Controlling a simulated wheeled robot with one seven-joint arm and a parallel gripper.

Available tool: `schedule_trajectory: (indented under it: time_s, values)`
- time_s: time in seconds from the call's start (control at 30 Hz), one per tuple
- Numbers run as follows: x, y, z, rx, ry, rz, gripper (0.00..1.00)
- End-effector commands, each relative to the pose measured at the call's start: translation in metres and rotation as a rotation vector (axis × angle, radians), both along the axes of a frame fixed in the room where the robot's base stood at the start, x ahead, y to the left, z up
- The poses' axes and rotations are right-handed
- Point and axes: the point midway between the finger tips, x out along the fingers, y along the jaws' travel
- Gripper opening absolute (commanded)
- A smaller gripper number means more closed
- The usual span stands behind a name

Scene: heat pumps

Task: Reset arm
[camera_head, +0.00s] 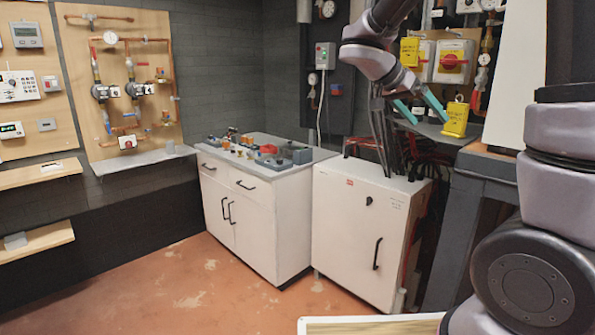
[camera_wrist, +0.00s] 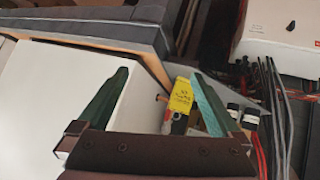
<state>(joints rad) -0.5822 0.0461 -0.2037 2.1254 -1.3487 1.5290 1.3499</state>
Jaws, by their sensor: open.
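My gripper (camera_head: 429,121) hangs at the upper right of the head view, with its two teal fingers spread apart and nothing between them. In the wrist view my gripper (camera_wrist: 160,74) also shows its fingers wide apart. A yellow lockout tag or padlock (camera_head: 456,119) stands just right of the fingertips in the head view. A yellow tag with dark print (camera_wrist: 181,95) shows between the fingers in the wrist view, closer to the right one. It looks free of the fingers; its exact distance is unclear.
Switch boxes with a red knob (camera_head: 451,61) and a yellow tag (camera_head: 409,51) are on the wall behind my gripper. A white cabinet (camera_head: 360,235) with cables stands below. A drawer unit (camera_head: 245,215) stands left of it. The orange floor (camera_head: 190,285) is open at front left.

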Motion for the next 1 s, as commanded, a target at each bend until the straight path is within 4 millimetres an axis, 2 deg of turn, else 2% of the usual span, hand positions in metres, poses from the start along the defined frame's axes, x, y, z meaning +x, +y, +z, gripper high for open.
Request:
schedule_trajectory:
  time_s: [0.1,0.23,0.4,0.5,0.7,1.0]
  values:
    - [-0.030,-0.010,-0.003,0.136,0.088,0.040,1.00]
    - [-0.072,-0.011,-0.006,0.342,0.170,0.152,1.00]
    - [-0.123,0.010,0.000,0.596,0.150,0.403,1.00]
    - [-0.142,0.025,0.009,0.678,0.072,0.559,1.00]
    - [-0.161,0.047,0.027,0.702,-0.091,0.777,1.00]
    - [-0.165,0.054,0.034,0.688,-0.149,0.845,1.00]
